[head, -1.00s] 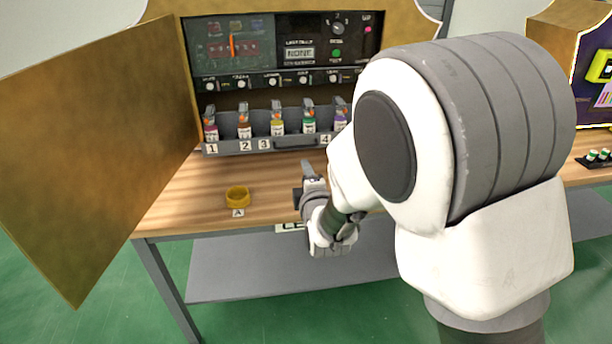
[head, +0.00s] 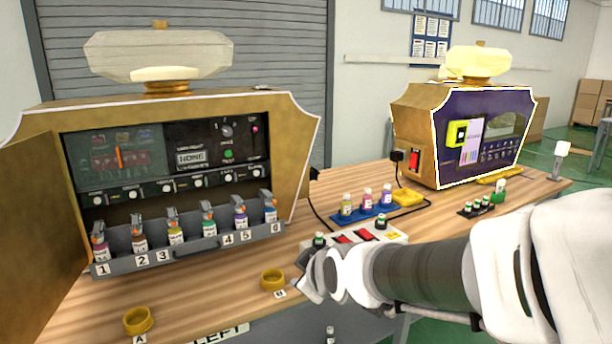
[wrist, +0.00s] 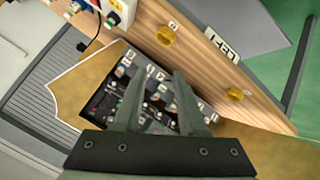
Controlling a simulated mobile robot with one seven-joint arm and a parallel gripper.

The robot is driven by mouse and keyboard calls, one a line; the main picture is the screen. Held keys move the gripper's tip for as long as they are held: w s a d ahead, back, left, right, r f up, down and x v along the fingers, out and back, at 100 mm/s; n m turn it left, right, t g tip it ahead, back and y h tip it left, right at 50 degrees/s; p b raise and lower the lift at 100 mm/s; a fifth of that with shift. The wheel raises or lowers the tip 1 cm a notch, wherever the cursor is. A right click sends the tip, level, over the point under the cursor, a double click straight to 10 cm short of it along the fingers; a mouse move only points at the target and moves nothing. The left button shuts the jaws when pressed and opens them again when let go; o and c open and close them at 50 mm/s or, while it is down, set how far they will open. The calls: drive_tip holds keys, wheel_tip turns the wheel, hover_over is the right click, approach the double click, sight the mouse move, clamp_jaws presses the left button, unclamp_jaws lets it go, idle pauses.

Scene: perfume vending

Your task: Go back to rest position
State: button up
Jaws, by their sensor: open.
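My gripper (wrist: 155,100) shows in the wrist view with its two fingers apart and nothing between them. In the head view my gripper (head: 308,272) is above the front part of the wooden table (head: 205,325), just right of the yellow ring marked B (head: 273,280). Its fingers are small and partly hidden there. The open gold vending machine (head: 300,130) stands behind it on the left, with numbered bottles in a grey rack (head: 190,252). The wrist view sees this machine (wrist: 72,84) tilted beyond the fingers.
A yellow ring marked A (head: 139,320) sits at the front left. The open gold door (head: 40,215) juts out at the left. A blue tray (head: 385,212) with bottles, a white switch box (head: 392,240) and a second, purple-fronted machine (head: 455,150) stand to the right.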

drive_tip(key=s+d+r+m+g+h, duration=0.1)
drive_tip(key=s+d+m+g+h, duration=0.1)
drive_tip(key=s+d+m, duration=0.6)
drive_tip(key=s+d+m+g+h, duration=0.1)
drive_tip(key=s+d+m+g, duration=0.15)
drive_tip(key=s+d, duration=0.6)
drive_tip(key=s+a+r+p, duration=0.1)
drive_tip(key=s+r+p, duration=0.1)
drive_tip(key=r+p, duration=0.9)
drive_tip(key=s+a+r+p, duration=0.1)
drive_tip(key=r+p, duration=1)
drive_tip(key=shift+s+a+r+m, duration=0.2)
drive_tip(key=shift+s+r+m, duration=0.1)
drive_tip(key=shift+s+m, duration=0.05)
